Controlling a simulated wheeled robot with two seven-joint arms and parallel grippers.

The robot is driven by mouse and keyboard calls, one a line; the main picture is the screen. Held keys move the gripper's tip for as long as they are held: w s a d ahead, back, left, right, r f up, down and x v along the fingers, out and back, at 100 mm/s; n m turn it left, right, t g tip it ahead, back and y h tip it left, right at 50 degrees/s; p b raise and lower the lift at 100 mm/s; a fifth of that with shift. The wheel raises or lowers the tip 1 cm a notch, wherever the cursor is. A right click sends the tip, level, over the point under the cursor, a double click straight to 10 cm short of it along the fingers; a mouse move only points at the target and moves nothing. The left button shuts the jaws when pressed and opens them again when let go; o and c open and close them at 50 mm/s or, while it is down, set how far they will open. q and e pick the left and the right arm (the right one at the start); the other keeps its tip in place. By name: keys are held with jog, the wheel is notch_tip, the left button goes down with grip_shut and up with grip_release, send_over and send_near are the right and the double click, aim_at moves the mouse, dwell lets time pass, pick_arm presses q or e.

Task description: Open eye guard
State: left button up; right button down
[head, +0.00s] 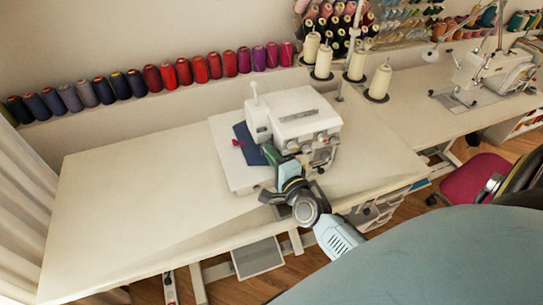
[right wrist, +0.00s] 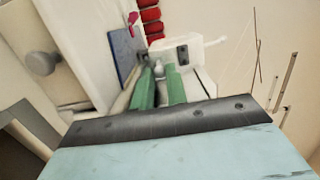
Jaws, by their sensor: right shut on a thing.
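The white sewing machine (head: 293,104) stands on the table towards its right part. My right gripper (head: 282,158) is at the machine's front left side, beside the needle area. In the right wrist view its two green fingers (right wrist: 159,82) are close together around a small pale grey part (right wrist: 158,68) of the machine, which I take to be the eye guard. The fingers hide most of that part, and I cannot tell how far it is swung. My left gripper is not in view.
A dark blue cloth (head: 243,134) with a pink piece (head: 238,143) on it lies left of the needle area. The table (head: 140,185) is clear on the left. Thread cones (head: 379,81) stand behind the machine. A second machine (head: 492,72) stands at the right.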

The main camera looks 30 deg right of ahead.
jog(key=c, duration=1.4)
grip_release()
jog(key=s+a, duration=0.1)
jog(key=s, duration=1.2)
jog(key=shift+s+a+b, duration=0.15)
jog(key=shift+a+b, duration=0.05)
jog(key=shift+b, duration=0.2)
